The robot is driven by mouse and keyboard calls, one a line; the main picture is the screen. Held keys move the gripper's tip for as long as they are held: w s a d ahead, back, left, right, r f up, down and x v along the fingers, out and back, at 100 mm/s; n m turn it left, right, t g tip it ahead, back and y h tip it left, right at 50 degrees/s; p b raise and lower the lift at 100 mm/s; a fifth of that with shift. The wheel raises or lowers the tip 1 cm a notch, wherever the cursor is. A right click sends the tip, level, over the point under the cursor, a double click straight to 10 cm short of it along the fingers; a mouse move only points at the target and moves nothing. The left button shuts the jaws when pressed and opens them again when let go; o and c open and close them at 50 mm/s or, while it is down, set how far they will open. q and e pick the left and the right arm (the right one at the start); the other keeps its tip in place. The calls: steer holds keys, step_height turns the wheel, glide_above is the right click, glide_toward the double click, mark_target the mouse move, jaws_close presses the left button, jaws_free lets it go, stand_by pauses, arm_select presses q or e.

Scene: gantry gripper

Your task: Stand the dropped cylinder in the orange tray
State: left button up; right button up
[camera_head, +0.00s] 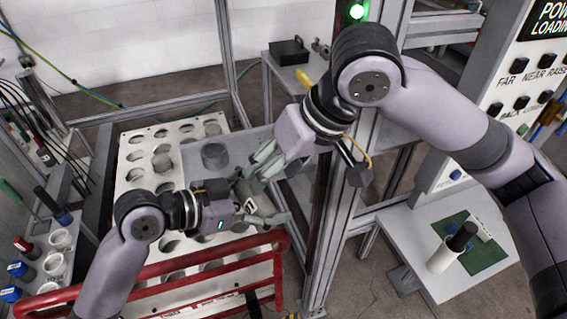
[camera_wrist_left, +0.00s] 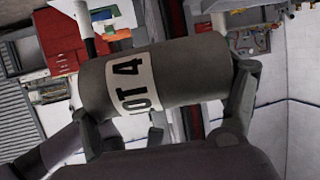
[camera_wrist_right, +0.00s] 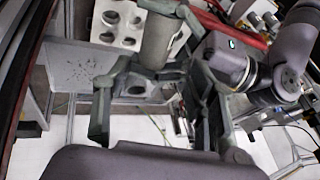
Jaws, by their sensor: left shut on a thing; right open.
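A grey cylinder (camera_wrist_left: 170,82) with a white label reading "OT 4" lies sideways across my left gripper (camera_wrist_left: 165,108), which is shut on it. In the head view the held cylinder (camera_head: 246,186) is partly hidden by fingers, above the grey table. My right gripper (camera_head: 264,160) is open and close to the cylinder, on its upper right. In the right wrist view the cylinder (camera_wrist_right: 156,40) shows near the open right fingers (camera_wrist_right: 152,78); I cannot tell whether they touch. An orange patch (camera_wrist_left: 130,28) shows in the left wrist view; I cannot tell whether it is the tray.
A white rack (camera_head: 130,165) with round holes lies left of the grippers. A red rail (camera_head: 190,268) runs along its front. A metal post (camera_head: 335,215) rises right of the hands. A side table (camera_head: 425,280) bears a green mat.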

mark_target(252, 197)
arm_select(q)
steer(key=shift+r, duration=0.1)
arm_select(e)
steer(key=x, duration=1)
steer(key=shift+s+a+r, duration=0.1)
steer(key=shift+c, duration=0.3)
steer(key=shift+s+a+r, duration=0.1)
steer(key=shift+s+a, duration=0.1)
jaws_close()
arm_select(q)
steer(key=o, duration=1.3)
steer(key=shift+d, duration=0.1)
steer(key=shift+o, duration=1.1)
arm_select(e)
steer(key=shift+w, duration=0.1)
steer(key=shift+d, duration=0.1)
steer(key=shift+w+d, duration=0.1)
